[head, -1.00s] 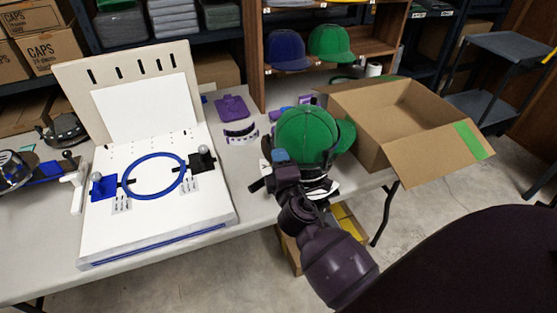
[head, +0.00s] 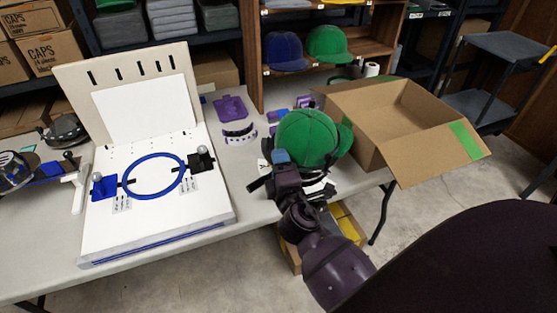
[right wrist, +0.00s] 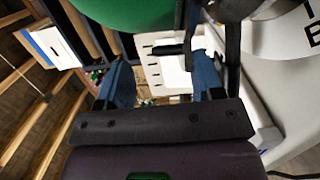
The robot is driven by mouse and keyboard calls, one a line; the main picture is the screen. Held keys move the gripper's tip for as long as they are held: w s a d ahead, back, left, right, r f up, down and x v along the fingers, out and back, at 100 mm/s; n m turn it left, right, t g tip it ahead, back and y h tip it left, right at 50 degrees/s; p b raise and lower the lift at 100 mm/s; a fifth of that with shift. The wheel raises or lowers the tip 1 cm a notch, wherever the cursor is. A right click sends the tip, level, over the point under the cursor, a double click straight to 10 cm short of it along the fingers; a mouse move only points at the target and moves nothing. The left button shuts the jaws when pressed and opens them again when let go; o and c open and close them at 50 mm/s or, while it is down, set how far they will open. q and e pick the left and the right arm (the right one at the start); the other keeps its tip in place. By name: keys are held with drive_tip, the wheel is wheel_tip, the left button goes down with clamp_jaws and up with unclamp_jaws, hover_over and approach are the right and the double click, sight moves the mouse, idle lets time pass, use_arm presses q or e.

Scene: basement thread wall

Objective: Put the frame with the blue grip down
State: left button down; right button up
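A grey metal frame (head: 12,168) shows at the left edge, partly cut off. A blue grip (head: 50,168) shows beside it, close to a white post. My right gripper (head: 272,172) is at the lower left of a green cap (head: 308,138) at the table's front edge. In the right wrist view, the two blue fingers of my right gripper (right wrist: 162,82) stand apart with no object clearly clamped between them. Black strap-like parts pass by the right-hand finger, and the green cap (right wrist: 130,12) is just beyond. My left gripper is not in view.
A white board (head: 150,225) with a blue ring (head: 153,176) fills the table's left half. Purple parts (head: 230,108) lie behind the cap. An open cardboard box (head: 400,115) stands at the right. A dark round frame (head: 66,130) is at the back left.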

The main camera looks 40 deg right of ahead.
drive_tip(key=b+v, duration=0.1)
drive_tip(key=v, duration=0.8)
drive_tip(key=s+f+m+g+y, duration=0.6)
drive_tip(key=s+f+m, duration=0.6)
drive_tip(key=s+f, duration=0.3)
drive_tip(key=shift+a+f+m+y, duration=0.3)
drive_tip(key=shift+f+y, duration=0.2)
drive_tip(key=shift+f, duration=0.2)
